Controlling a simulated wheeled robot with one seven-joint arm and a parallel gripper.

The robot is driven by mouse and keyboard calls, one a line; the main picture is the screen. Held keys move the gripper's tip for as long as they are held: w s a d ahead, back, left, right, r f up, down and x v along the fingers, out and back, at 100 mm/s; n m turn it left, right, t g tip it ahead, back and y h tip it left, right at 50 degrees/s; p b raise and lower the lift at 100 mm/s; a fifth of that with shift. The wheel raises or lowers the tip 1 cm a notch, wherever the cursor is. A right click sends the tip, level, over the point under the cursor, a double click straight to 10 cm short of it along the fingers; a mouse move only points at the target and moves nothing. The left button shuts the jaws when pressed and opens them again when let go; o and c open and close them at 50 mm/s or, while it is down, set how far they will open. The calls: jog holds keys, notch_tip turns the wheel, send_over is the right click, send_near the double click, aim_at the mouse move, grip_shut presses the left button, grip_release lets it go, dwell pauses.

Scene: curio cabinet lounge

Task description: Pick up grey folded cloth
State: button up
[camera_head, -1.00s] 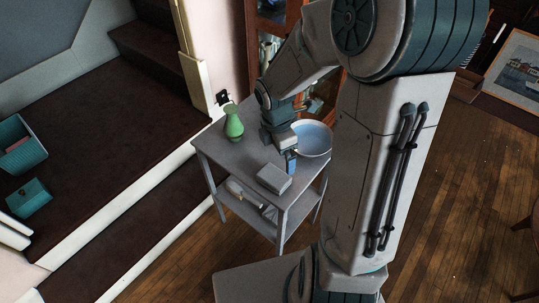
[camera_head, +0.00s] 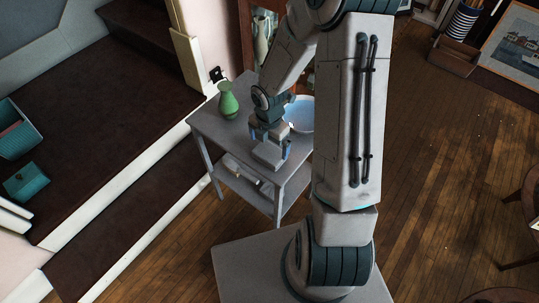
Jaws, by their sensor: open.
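The grey folded cloth (camera_head: 267,156) is a small block-like stack on the near part of the grey side table's top. My gripper (camera_head: 269,146) points down over the cloth, with one finger by its left side and a blue-tipped finger by its right side. The gripper is open. Whether the fingers touch the cloth cannot be told from this view. The gripper hides the cloth's far part.
The grey table (camera_head: 212,124) also bears a green vase (camera_head: 228,102) at the back left and a white bowl with a bluish inside (camera_head: 301,113) at the right, partly behind my arm. A lower shelf holds pale items. Carpeted steps lie to the left.

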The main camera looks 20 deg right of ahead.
aim_at(269, 152)
notch_tip(269, 152, down, 5)
jog(key=shift+s+r, duration=0.1)
jog(key=c, duration=0.7)
jog(key=shift+r, duration=0.55)
jog(key=r, duration=0.2)
jog(key=d+r, duration=0.1)
jog(key=shift+d+r, duration=0.1)
jog(key=shift+r, duration=0.3)
jog(key=w+d+r, duration=0.1)
jog(key=d+r, duration=0.1)
jog(key=d, duration=0.1)
jog(key=w+d+r+p, duration=0.1)
jog(key=d+r, duration=0.1)
jog(key=d, duration=0.1)
jog(key=w+d+r, duration=0.1)
jog(key=d+r, duration=0.1)
jog(key=d, duration=0.2)
jog(key=shift+w+p, duration=0.25)
jog(key=shift+p, duration=0.05)
